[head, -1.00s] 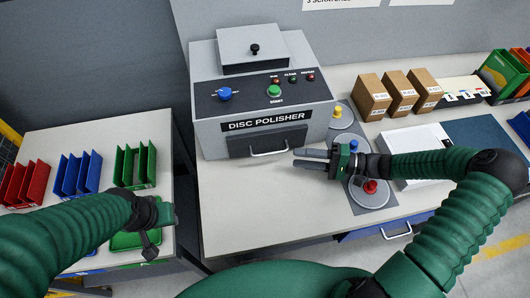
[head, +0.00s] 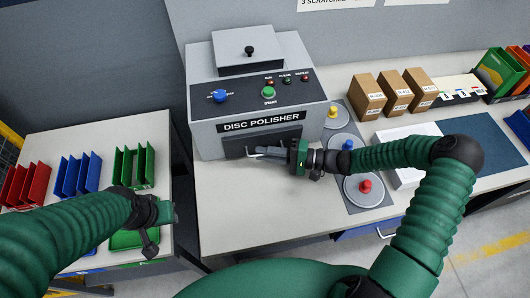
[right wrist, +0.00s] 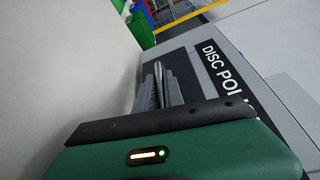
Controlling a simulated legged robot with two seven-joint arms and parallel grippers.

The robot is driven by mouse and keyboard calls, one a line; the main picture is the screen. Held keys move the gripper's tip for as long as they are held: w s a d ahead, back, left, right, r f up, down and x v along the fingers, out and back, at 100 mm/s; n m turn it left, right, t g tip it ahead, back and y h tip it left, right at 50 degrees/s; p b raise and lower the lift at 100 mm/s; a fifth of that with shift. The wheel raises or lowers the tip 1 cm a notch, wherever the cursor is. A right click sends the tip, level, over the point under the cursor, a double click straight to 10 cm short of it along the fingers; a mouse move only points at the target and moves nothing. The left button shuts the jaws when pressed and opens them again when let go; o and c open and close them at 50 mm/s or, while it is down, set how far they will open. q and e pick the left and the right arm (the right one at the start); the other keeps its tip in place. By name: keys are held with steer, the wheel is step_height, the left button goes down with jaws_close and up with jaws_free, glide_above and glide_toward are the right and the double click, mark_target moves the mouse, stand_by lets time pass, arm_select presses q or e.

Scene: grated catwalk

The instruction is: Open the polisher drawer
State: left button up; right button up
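The grey disc polisher (head: 205,132) stands on the bench, with a dark drawer front (head: 236,146) below its label. The drawer looks closed. My right gripper (head: 262,152) is at the drawer front, its fingers along the pale metal handle (right wrist: 159,82). In the right wrist view the fingers (right wrist: 160,90) lie close on both sides of the handle; whether they press on it I cannot tell. They hide most of the handle in the head view. My left gripper (head: 168,213) hangs over the left table, away from the polisher; its fingers are not clear.
Yellow, blue and red knobbed discs (head: 362,190) lie on a dark mat right of the polisher. Cardboard boxes (head: 396,92) and a white tray (head: 408,174) are farther right. Red, blue and green racks (head: 134,167) stand on the left table. The bench front before the drawer is clear.

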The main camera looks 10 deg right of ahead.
steer(key=shift+d+f, duration=0.1)
steer(key=shift+d, duration=0.1)
jaws_close()
steer(key=shift+a, duration=0.15)
steer(key=shift+s+f, duration=0.1)
steer(key=shift+s, duration=0.05)
stand_by(0.5)
